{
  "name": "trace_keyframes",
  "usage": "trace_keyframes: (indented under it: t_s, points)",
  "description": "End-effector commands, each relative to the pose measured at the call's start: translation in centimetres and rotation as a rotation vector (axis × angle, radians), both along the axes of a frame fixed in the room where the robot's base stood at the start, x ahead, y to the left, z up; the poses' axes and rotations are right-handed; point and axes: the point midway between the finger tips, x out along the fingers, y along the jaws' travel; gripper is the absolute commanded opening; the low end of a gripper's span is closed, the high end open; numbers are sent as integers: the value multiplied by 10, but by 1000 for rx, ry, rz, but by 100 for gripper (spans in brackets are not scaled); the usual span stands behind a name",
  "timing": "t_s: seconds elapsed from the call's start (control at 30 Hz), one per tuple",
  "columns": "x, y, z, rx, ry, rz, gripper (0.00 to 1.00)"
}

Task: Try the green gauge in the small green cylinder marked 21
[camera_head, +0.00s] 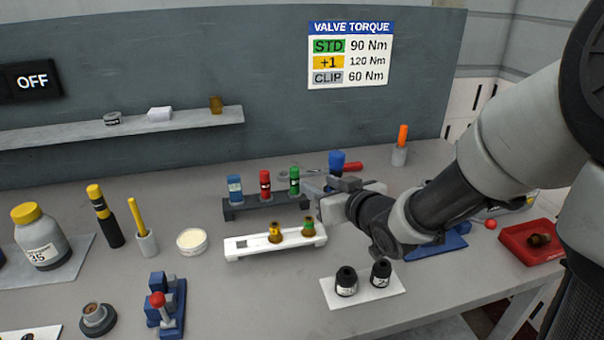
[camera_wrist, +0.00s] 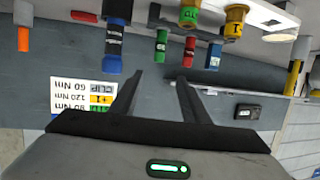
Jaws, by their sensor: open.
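The green gauge (camera_head: 294,181) stands upright in a dark rack (camera_head: 265,203), at the right end beside a red gauge (camera_head: 265,184) and a blue one (camera_head: 235,188). It also shows in the upside-down wrist view (camera_wrist: 162,46). The small green-banded brass cylinder (camera_head: 308,227) stands in a white holder (camera_head: 262,248) in front of the rack; its marking is partly legible in the wrist view (camera_wrist: 190,15). My gripper (camera_head: 312,186) is open and empty, close to the right of the green gauge; its two fingers (camera_wrist: 158,82) show apart in the wrist view.
A yellow-banded cylinder (camera_head: 275,232) shares the white holder. Two black cylinders (camera_head: 346,280) stand on a white plate in front. A red tray (camera_head: 531,246) is at right.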

Motion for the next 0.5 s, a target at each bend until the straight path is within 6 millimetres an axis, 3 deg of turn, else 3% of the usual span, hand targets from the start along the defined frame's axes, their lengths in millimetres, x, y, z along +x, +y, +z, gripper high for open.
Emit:
trace_keyframes:
  t_s: [0.3,0.5]
  points:
    - [58,31,-23,4,1,2,42]
    - [87,45,-31,1,1,1,42]
